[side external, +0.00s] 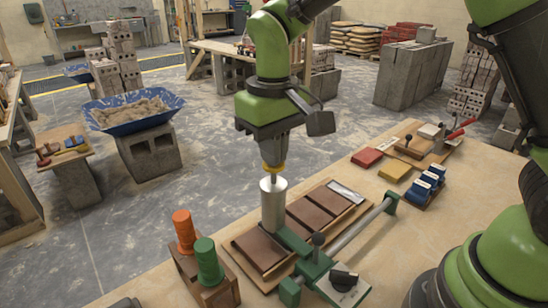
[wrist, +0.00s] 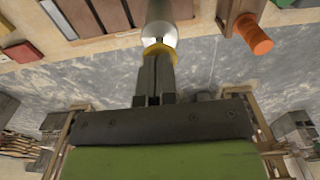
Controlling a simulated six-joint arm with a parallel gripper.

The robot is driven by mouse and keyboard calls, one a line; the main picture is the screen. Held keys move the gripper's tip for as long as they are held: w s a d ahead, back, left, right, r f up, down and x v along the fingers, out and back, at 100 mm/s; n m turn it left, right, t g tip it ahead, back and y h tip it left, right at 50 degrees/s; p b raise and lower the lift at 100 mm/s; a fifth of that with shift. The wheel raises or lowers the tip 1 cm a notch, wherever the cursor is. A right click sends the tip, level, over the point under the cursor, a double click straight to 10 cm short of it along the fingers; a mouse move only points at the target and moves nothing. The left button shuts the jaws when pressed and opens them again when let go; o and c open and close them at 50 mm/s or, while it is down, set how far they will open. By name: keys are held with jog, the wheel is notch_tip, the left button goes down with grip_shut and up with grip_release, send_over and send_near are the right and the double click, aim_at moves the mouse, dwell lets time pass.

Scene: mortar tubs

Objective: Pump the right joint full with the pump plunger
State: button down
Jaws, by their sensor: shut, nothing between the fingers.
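The silver pump cylinder (side external: 273,207) stands upright on a green carriage (side external: 293,243) at the left part of the brick tray. A thin rod rises from it to the yellow plunger knob (side external: 272,168). My gripper (side external: 272,158) is shut and points down directly over the knob, its tips at or against it; exact contact cannot be told. The wrist view shows the shut fingers (wrist: 154,85), the yellow knob (wrist: 157,46) and the shiny cylinder (wrist: 168,14). Brown bricks (side external: 309,214) lie in the wooden tray (side external: 235,250). The joints near the cylinder are partly hidden, and their fill cannot be told.
A grey rail (side external: 357,231) runs along the tray's front, with a dark-knobbed lever (side external: 318,240). Orange (side external: 184,228) and green (side external: 207,260) spools stand at the left. Coloured blocks (side external: 394,172) and a blue-topped rack (side external: 427,186) lie right; a blue mortar tub (side external: 135,110) stands behind.

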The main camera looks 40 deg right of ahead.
jog(key=shift+f, duration=0.25)
jog(key=shift+r, duration=1)
notch_tip(320, 180, up, 7)
dwell(0.8)
